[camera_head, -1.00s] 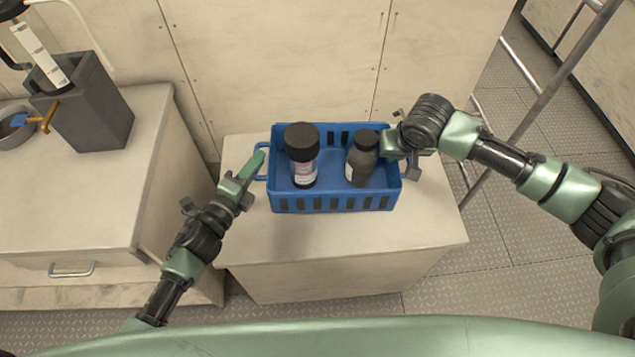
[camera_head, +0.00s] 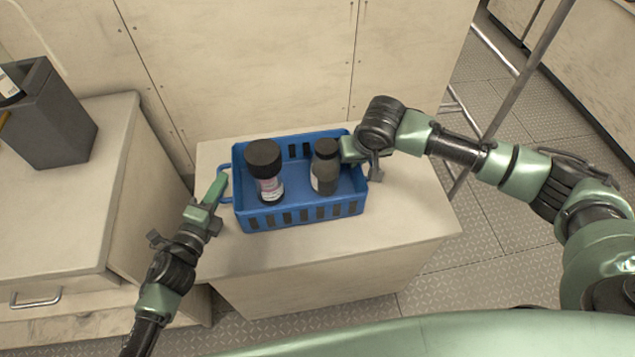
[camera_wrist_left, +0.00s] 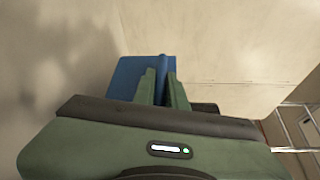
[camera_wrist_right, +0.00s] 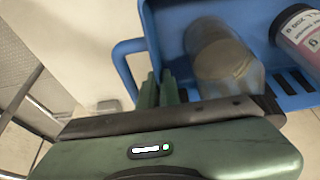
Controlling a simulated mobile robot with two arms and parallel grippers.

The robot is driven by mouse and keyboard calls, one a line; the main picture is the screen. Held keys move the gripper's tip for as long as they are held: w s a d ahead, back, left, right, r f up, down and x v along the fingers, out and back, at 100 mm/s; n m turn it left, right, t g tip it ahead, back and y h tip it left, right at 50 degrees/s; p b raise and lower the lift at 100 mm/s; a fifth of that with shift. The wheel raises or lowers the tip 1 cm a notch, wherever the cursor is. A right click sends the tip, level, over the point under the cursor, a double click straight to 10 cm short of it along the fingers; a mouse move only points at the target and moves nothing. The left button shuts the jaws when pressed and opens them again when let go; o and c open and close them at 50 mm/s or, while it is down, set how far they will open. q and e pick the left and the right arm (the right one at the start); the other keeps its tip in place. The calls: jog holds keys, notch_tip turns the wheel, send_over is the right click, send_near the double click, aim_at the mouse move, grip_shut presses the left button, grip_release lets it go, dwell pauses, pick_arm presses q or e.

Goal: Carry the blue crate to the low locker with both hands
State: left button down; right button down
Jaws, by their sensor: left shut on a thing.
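The blue crate (camera_head: 300,215) sits on, or just above, the pale top of a low locker (camera_head: 400,215); I cannot tell which. It holds two dark-capped bottles: one with a pinkish label (camera_head: 265,172) and a dark one (camera_head: 325,168). My left gripper (camera_head: 217,188) is shut on the crate's left handle (camera_head: 226,182); the left wrist view shows a blue bar (camera_wrist_left: 161,75) between its fingers. My right gripper (camera_head: 350,150) is at the crate's right end. In the right wrist view its fingers (camera_wrist_right: 160,90) are close together beside the right handle (camera_wrist_right: 122,68); their grip is unclear.
A taller pale counter (camera_head: 60,210) with a drawer handle stands at the left, with a dark grey holder (camera_head: 50,115) on it. A panelled wall (camera_head: 250,60) rises behind the locker. Metal rails (camera_head: 530,65) and open patterned floor (camera_head: 490,190) lie at the right.

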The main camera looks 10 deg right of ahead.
aim_at(356, 171)
pick_arm(q)
jog(key=shift+w+a, duration=0.1)
pick_arm(e)
jog(key=shift+w+d, duration=0.1)
